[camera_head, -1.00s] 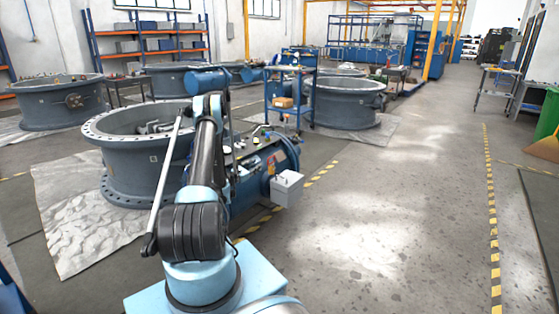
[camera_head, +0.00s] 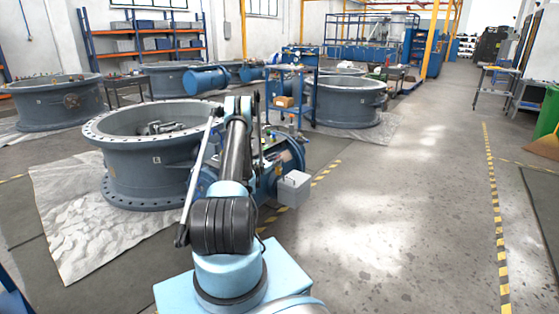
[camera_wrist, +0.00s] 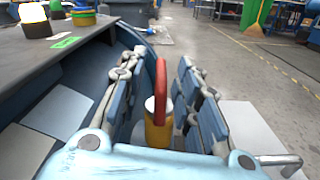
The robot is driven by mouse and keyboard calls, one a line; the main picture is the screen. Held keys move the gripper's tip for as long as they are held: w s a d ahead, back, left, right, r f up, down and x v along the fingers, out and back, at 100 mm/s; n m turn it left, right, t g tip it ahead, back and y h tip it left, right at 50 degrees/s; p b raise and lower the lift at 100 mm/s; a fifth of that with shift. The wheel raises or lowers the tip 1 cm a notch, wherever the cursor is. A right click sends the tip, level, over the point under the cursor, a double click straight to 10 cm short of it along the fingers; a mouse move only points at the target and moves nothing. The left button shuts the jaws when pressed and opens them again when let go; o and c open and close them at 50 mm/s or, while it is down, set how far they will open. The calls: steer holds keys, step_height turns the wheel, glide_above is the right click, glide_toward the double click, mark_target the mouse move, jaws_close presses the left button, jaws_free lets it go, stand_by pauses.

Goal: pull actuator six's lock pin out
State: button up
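A red loop handle (camera_wrist: 161,92) stands upright on a yellow cylindrical body (camera_wrist: 158,130) in the wrist view; it looks like a lock pin. I cannot read a number on it. My gripper (camera_wrist: 161,62) is open, with one padded finger on each side of the red loop and gaps visible on both sides. In the head view a blue actuator (camera_head: 288,158) with a grey box (camera_head: 293,189) lies beside the large flanged valve ring (camera_head: 150,180). My arm hides part of this actuator, and the gripper and pin are not clear there.
A blue trolley (camera_head: 291,92) stands behind the actuator. Open floor (camera_head: 390,220) lies to the right.

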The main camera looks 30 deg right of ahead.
steer(key=shift+x, duration=1.4)
jaws_close()
